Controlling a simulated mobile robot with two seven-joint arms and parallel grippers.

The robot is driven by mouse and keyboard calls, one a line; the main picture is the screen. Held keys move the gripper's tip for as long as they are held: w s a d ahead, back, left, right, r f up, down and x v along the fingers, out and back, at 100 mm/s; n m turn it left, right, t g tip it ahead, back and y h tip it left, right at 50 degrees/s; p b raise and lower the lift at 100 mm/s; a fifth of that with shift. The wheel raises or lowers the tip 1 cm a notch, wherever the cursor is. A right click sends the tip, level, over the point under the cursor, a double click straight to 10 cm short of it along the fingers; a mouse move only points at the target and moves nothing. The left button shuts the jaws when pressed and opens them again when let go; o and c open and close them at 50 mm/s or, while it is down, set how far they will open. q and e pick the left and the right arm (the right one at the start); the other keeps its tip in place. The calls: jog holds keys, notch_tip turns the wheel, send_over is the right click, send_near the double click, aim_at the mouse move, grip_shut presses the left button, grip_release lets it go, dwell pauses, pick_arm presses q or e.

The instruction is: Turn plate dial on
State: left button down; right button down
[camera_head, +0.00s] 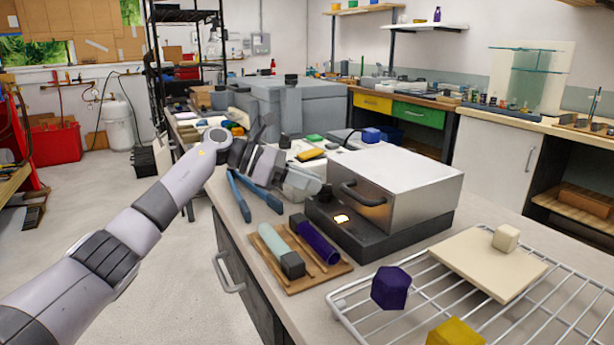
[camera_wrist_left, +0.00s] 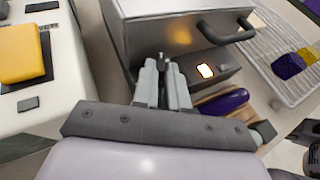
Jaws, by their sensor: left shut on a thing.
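A silver box with a dark handle (camera_head: 410,185) stands on a black plate base (camera_head: 385,238); both also show in the wrist view. A small light (camera_head: 341,219) on the base's front glows yellow-white, and it shows as a bright patch in the wrist view (camera_wrist_left: 205,71). My left gripper (camera_head: 316,189) is at the left end of the base's front. Its fingers (camera_wrist_left: 160,65) are shut on the plate dial, which they mostly hide. The dial's angle cannot be told.
A wooden tray (camera_head: 335,268) with a pale rod and a purple rod lies in front of the base. A wire rack (camera_head: 415,310) with a cream slab (camera_head: 488,262) and coloured blocks fills the right. Blue-handled tongs (camera_head: 238,198) lie left. A yellow block (camera_wrist_left: 22,60) sits on a white device.

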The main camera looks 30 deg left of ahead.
pick_arm(q)
jog(key=shift+d+f+g, duration=0.1)
jog(key=shift+f+g, duration=0.2)
jog(key=c, duration=1.2)
grip_release()
jog(key=shift+o, duration=0.2)
jog(key=shift+w+r, duration=0.1)
jog(key=shift+a+r, duration=0.15)
jog(key=shift+a, duration=0.2)
jog(key=v, duration=0.6)
jog(key=shift+s, duration=0.3)
jog(key=shift+a, duration=0.1)
